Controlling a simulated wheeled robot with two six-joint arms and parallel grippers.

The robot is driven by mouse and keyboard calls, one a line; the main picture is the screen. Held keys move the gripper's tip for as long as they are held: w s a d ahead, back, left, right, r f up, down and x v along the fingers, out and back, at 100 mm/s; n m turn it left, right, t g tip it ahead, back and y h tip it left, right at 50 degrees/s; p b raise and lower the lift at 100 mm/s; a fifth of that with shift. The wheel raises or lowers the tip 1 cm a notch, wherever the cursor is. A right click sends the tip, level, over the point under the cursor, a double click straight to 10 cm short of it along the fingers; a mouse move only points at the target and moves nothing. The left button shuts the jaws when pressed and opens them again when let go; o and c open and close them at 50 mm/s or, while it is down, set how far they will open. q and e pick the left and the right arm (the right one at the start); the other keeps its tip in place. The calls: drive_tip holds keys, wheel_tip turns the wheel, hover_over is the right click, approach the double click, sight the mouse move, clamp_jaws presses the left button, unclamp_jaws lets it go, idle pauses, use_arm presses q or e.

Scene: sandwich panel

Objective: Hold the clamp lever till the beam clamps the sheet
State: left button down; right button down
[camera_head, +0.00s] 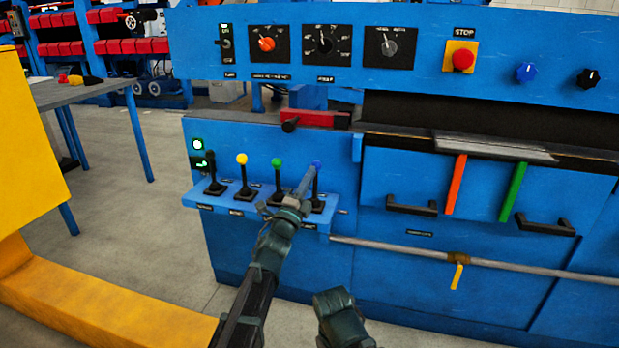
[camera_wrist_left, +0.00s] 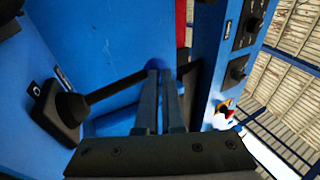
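A row of black levers with coloured knobs stands on a blue ledge (camera_head: 235,212) of the machine. The rightmost lever with a blue knob (camera_head: 317,164) is at my left gripper (camera_head: 311,174). In the left wrist view, the blue knob (camera_wrist_left: 155,64) sits at the tips of the left gripper's fingers (camera_wrist_left: 160,76), which are close together on it. The lever's dark shaft (camera_wrist_left: 110,90) runs left to its base. My right arm's end (camera_head: 342,318) shows low in the head view; its fingers cannot be made out. A grey metal strip (camera_head: 495,149) lies along the dark slot; I cannot tell beam from sheet there.
The upper panel has several dials and a red stop button (camera_head: 463,60). A red block (camera_head: 308,118) sits above the levers. Orange (camera_head: 455,185) and green (camera_head: 514,192) bars, black handles and a long rod (camera_head: 390,248) are on the right. A yellow frame (camera_head: 100,310) stands left.

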idle(0.9)
use_arm(q)
drive_tip(key=s+r+b+v, duration=0.1)
drive_tip(key=r+b+v, duration=0.1)
drive_tip(key=v, duration=1.1)
drive_tip(key=shift+s+a+b, duration=0.3)
drive_tip(key=shift+b, duration=0.5)
